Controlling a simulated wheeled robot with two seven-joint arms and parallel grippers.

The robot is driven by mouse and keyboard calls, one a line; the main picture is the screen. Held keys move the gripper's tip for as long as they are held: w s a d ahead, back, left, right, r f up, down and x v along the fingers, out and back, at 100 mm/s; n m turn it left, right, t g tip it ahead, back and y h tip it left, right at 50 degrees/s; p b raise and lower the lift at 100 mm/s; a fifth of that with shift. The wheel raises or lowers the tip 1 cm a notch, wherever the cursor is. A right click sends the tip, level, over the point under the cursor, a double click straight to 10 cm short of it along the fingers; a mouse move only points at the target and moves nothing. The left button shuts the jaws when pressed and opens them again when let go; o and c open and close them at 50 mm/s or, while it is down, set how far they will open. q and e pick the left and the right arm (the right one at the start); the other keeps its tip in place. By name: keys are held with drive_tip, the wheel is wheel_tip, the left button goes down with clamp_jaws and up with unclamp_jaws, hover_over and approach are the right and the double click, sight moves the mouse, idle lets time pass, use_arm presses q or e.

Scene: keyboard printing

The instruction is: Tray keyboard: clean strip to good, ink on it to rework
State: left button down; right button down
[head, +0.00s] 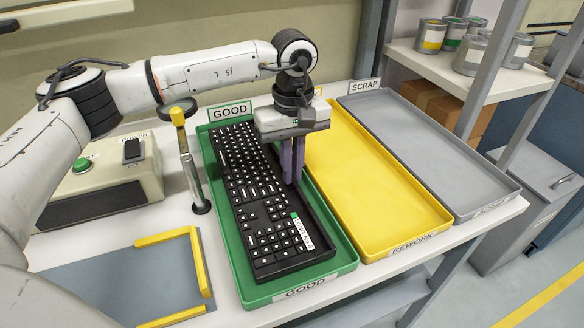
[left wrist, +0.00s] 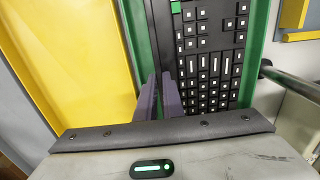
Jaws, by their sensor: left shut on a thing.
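A black keyboard (head: 262,205) with white-marked keys is within the green GOOD tray (head: 346,262); I cannot tell whether it rests fully on the floor. A white strip (head: 303,232) with dark printing and a small green square lies at its near right; the print is too small to judge. My left gripper (head: 292,178) points down and is shut on the keyboard's right long edge. The left wrist view shows its purple fingers (left wrist: 160,97) at the edge of the keyboard (left wrist: 212,60). The yellow REWORK tray (head: 370,175) is empty. My right gripper is not in view.
The empty grey SCRAP tray (head: 430,150) is at the right. A control box (head: 100,170) with a green button and a metal post (head: 194,185) stand left of the GOOD tray. A grey mat with yellow corner guides (head: 200,265) is front left. Paint cans (head: 432,35) sit on a shelf.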

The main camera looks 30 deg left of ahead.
use_arm(q)
drive_tip(key=shift+f, duration=0.3)
drive_tip(key=c, duration=1.8)
unclamp_jaws()
drive_tip(key=shift+r+p, duration=2.1)
drive_tip(key=shift+r, duration=1.4)
